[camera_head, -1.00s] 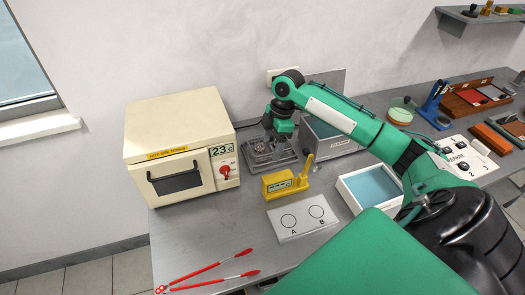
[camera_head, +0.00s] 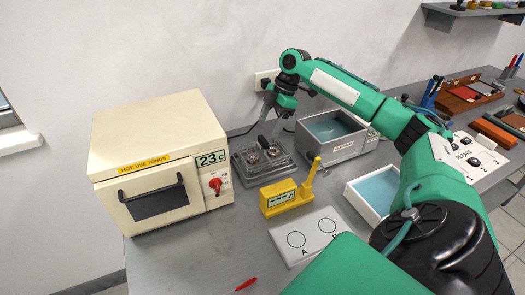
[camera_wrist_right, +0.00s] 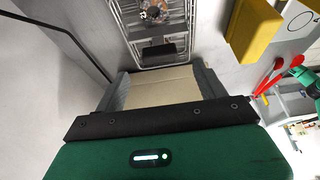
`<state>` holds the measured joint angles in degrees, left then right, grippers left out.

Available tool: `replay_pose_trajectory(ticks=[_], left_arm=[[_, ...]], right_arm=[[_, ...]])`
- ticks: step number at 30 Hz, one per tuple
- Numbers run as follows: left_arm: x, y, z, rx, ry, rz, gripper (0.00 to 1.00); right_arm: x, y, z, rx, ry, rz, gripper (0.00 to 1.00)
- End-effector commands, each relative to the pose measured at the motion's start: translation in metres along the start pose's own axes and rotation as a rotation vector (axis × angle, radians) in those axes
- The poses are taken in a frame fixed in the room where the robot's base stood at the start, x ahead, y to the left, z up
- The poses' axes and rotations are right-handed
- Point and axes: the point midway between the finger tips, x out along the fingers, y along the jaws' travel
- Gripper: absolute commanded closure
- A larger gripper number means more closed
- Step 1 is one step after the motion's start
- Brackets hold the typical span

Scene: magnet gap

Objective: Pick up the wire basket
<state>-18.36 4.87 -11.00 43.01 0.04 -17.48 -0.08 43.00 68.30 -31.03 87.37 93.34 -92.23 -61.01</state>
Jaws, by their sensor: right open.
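The wire basket (camera_head: 265,158) sits on the grey bench, right of the oven. It is a low grey wire tray with small round metallic pieces inside and a dark handle part. It also shows at the top of the right wrist view (camera_wrist_right: 168,38). My right gripper (camera_head: 279,127) is just above and behind the basket's back right side in the head view. In the right wrist view its two jaws (camera_wrist_right: 162,78) are spread apart, with the basket beyond their tips and not between them. A pale surface shows between the jaws. My left gripper is not in view.
A cream oven (camera_head: 150,148) stands at left. A yellow meter (camera_head: 279,198) stands in front of the basket, with a white A/B card (camera_head: 305,238) nearer. A grey open bath (camera_head: 335,152) is close on the right. A white tray (camera_head: 362,205) sits further right.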

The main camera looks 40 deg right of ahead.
Motion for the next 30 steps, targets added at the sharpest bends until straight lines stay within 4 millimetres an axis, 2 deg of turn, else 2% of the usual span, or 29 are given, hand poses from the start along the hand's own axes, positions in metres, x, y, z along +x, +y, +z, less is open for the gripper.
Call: replay_pose_trajectory(ticks=[3,11,19,23,28,30], left_arm=[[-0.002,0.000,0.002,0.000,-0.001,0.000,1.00],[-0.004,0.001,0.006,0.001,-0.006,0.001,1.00],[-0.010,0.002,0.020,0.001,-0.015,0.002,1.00],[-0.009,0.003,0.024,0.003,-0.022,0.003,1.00],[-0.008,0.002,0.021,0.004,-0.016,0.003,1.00],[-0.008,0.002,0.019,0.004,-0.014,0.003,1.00]], right_arm=[[0.020,-0.001,-0.001,0.000,0.000,-0.003,0.27],[0.040,-0.001,0.000,0.000,-0.001,-0.002,0.27],[0.078,0.000,0.001,0.000,0.000,-0.002,0.27],[0.085,0.000,0.002,0.000,-0.001,0.000,0.27],[0.085,0.000,0.002,0.000,-0.001,0.000,0.27],[0.085,0.000,0.002,0.000,-0.001,0.000,0.39]])
